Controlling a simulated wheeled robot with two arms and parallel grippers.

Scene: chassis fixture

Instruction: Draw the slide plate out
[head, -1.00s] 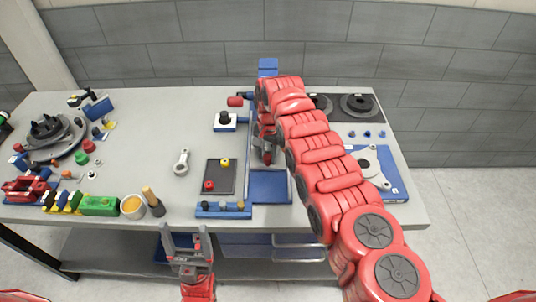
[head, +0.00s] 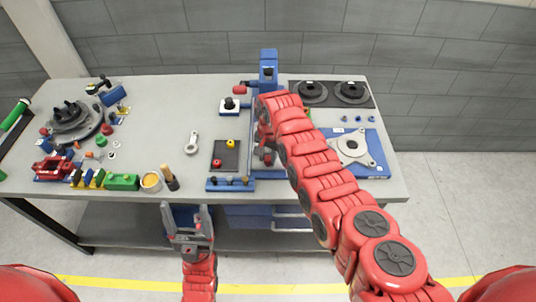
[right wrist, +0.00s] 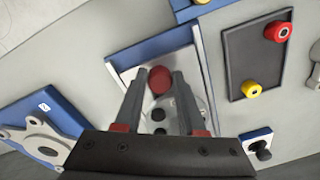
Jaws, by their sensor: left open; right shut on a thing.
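The slide plate (right wrist: 171,112) is a pale metal piece with dark round spots, lying in a blue fixture channel (right wrist: 155,50) with light side rails. A red round knob (right wrist: 160,79) stands at its end. My right gripper (head: 267,156) is shut on the red knob, which shows between its fingertips in the right wrist view. In the head view my right arm hides most of the plate and part of the channel. My left gripper (head: 187,212) is open and empty, in front of the table's front edge.
A dark tray (head: 226,154) with red and yellow knobs lies left of the channel, with a blue peg block (head: 231,184) in front. A metal bracket on a blue plate (head: 375,165) lies to the right.

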